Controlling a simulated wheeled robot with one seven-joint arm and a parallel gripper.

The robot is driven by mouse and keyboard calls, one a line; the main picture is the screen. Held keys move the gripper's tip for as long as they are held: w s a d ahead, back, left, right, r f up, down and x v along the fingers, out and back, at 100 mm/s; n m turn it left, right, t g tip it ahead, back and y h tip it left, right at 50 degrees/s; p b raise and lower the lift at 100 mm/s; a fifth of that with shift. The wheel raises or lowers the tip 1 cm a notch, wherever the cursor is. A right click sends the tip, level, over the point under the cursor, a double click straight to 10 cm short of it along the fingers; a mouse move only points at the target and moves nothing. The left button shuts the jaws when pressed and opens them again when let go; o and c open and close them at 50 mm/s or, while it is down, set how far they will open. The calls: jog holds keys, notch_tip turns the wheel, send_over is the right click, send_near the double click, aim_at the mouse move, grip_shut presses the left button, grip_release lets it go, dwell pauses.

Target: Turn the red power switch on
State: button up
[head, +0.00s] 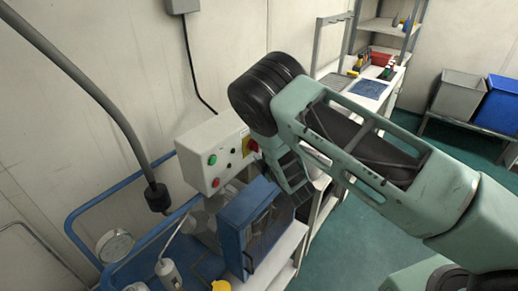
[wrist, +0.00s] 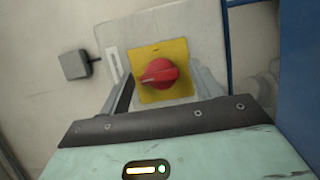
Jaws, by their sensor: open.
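The red power switch (wrist: 159,73) is a rotary knob on a square yellow plate (wrist: 178,52), seen in the wrist view. Its grip bar lies roughly sideways in that view, slightly tilted. In the head view the red knob (head: 253,145) shows at the right end of the white control box (head: 205,160), partly hidden by my arm. My gripper (wrist: 165,84) is open, with one finger on each side of the knob in the wrist view. I cannot tell whether either finger touches it. In the head view my fingertips are hard to make out beside the box.
A grey pipe (head: 100,95) and a gauge (head: 115,246) are at the left. Green floor (head: 360,250) is open at the right.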

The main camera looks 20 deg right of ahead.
jog(key=c, duration=1)
jog(key=shift+m, duration=0.3)
jog(key=shift+w+d+r+m+g+y+b, duration=0.1)
jog(key=shift+m+g+y+b, duration=0.75)
jog(key=shift+m, duration=1.25)
jog(key=shift+d+r+m+g+y+b, duration=0.1)
jog(key=shift+m+g+y+b, duration=0.3)
jog(key=shift+m+g+b, duration=1.3)
jog(key=shift+w+d+r+m+g+y+b, duration=0.1)
jog(key=shift+m+g+y+b, duration=0.45)
jog(key=shift+m, duration=1.95)
jog(key=shift+p, duration=0.3)
